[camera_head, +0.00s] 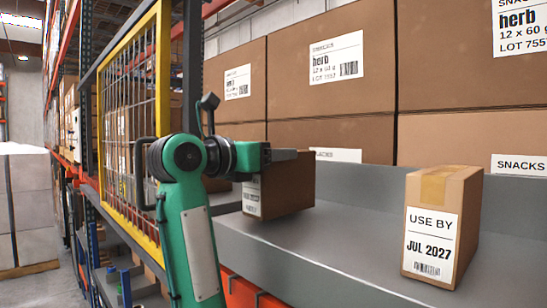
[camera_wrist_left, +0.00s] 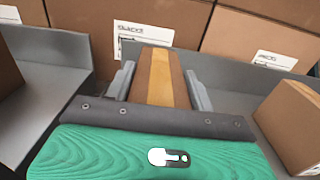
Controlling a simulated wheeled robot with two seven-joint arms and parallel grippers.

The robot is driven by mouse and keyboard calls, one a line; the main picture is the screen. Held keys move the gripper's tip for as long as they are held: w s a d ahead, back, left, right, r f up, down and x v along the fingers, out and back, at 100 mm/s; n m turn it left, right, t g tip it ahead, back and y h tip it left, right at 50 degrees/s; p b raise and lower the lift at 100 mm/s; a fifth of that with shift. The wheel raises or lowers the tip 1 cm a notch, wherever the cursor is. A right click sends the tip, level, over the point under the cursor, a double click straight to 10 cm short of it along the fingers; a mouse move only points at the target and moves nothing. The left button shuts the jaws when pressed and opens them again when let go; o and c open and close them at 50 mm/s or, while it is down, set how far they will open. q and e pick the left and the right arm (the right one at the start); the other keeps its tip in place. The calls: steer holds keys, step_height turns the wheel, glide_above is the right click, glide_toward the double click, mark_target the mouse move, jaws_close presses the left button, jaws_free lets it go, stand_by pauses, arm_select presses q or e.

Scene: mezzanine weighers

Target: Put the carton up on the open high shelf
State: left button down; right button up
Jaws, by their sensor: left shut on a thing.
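A small brown carton (camera_head: 288,186) with a white label on its left face is at the middle of the head view, upright over the grey shelf (camera_head: 335,235). My left gripper (camera_head: 287,156) is shut on it near its top. In the left wrist view the carton (camera_wrist_left: 158,78), with a tan tape strip along its top, sits between the two grey fingers. I cannot tell whether its bottom touches the shelf. The green wrist hides part of its left side. My right gripper is not in view.
A second carton (camera_head: 433,235) labelled "USE BY JUL 2027" stands on the shelf to the right. Large brown "herb" boxes (camera_head: 335,92) line the back, behind a raised grey step. A yellow-framed mesh gate (camera_head: 165,75) stands at left. Shelf between the cartons is clear.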

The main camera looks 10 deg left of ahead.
arm_select(q)
steer(key=shift+w+f, duration=0.1)
steer(key=shift+f, duration=0.5)
steer(key=c, duration=0.7)
jaws_free()
steer(key=shift+c, duration=0.2)
steer(key=shift+o, duration=1.1)
steer(key=shift+w+f, duration=0.1)
steer(key=shift+w, duration=0.1)
steer(key=v, duration=1.2)
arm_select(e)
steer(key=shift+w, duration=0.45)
